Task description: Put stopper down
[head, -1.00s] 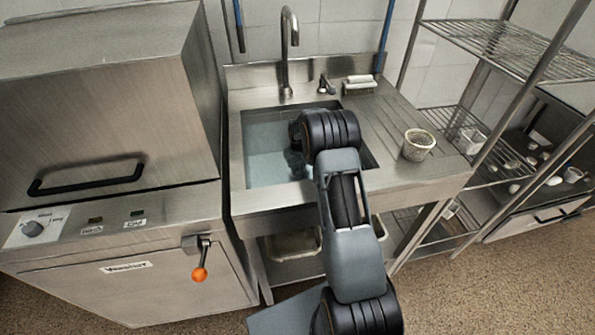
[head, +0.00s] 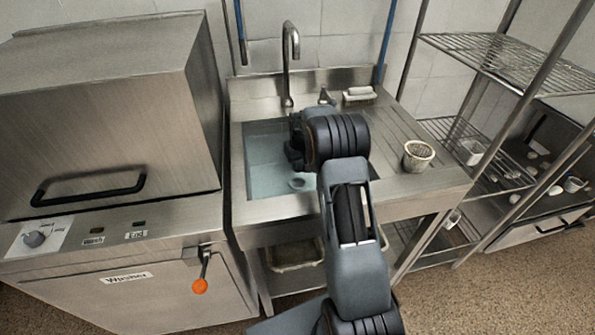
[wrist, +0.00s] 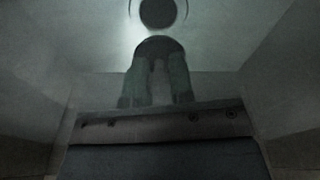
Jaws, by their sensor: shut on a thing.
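The sink (head: 240,165) is a steel basin with water in it. A drain (head: 299,183) shows at its bottom, near the front; a dark round opening, which looks like the drain, shows at the top of the wrist view (wrist: 158,12). My gripper (head: 293,152) points down into the basin, behind the drain. In the wrist view its two fingers (wrist: 158,82) are shut on a dark rounded thing that looks like the stopper (wrist: 158,46). The stopper is apart from the opening in that view. In the head view my arm and gripper hide the stopper.
A faucet (head: 290,50) rises behind the basin. A perforated basket (head: 418,156) stands on the drainboard at the right. A brush (head: 359,95) lies at the back. The washer (head: 110,110) stands left and a wire shelf (head: 500,60) right.

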